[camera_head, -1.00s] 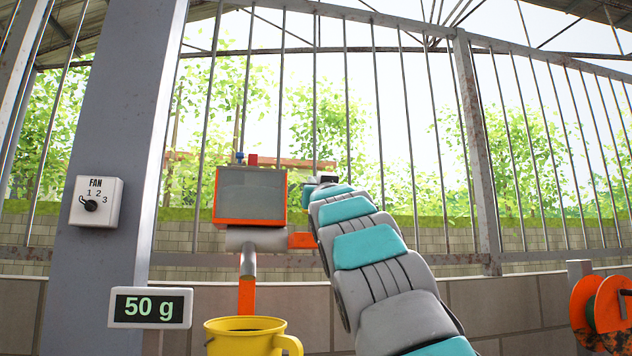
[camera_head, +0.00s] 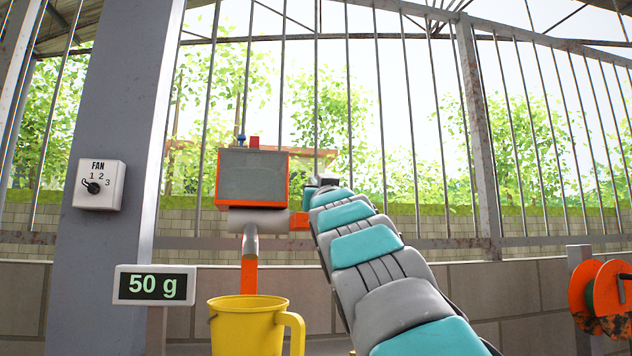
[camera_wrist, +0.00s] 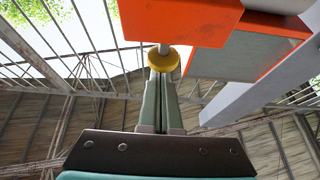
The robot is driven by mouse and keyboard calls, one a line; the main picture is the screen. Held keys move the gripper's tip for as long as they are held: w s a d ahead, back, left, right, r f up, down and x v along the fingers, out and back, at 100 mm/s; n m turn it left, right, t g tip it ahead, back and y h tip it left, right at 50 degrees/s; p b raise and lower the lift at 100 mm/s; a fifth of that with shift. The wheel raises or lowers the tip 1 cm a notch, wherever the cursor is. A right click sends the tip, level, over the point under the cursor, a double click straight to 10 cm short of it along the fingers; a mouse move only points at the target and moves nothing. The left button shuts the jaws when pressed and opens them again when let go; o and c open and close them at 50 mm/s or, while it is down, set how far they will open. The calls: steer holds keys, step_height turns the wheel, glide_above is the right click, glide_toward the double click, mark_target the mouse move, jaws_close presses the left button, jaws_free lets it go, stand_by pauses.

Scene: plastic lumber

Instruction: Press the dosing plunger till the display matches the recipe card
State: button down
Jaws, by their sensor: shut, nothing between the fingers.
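The display (camera_head: 154,285) at lower left reads "50 g". In the wrist view a yellow round knob on a short rod (camera_wrist: 163,59), apparently the plunger, sits against the orange housing (camera_wrist: 185,18). My gripper (camera_wrist: 161,77) is shut and empty, its fingertips right at the knob; I cannot tell if they touch. No recipe card is visible.
A yellow bucket (camera_head: 248,325) stands below the spout. A fan dial (camera_head: 99,185) is on the grey post (camera_head: 120,110) at left. An orange reel (camera_head: 604,297) is at far right. A barred fence over a block wall spans the back.

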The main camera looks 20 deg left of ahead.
step_height(320, 180, down, 3)
steer(key=b, duration=0.2)
steer(key=shift+b, duration=0.3)
steer(key=shift+r, duration=0.1)
step_height(320, 180, up, 4)
steer(key=p, duration=0.3)
steer(key=b+v, duration=0.2)
steer(key=v, duration=0.8)
steer(key=shift+s+d, duration=0.15)
steer(key=shift+s, duration=0.2)
stand_by(1.0)
stand_by(2.3)
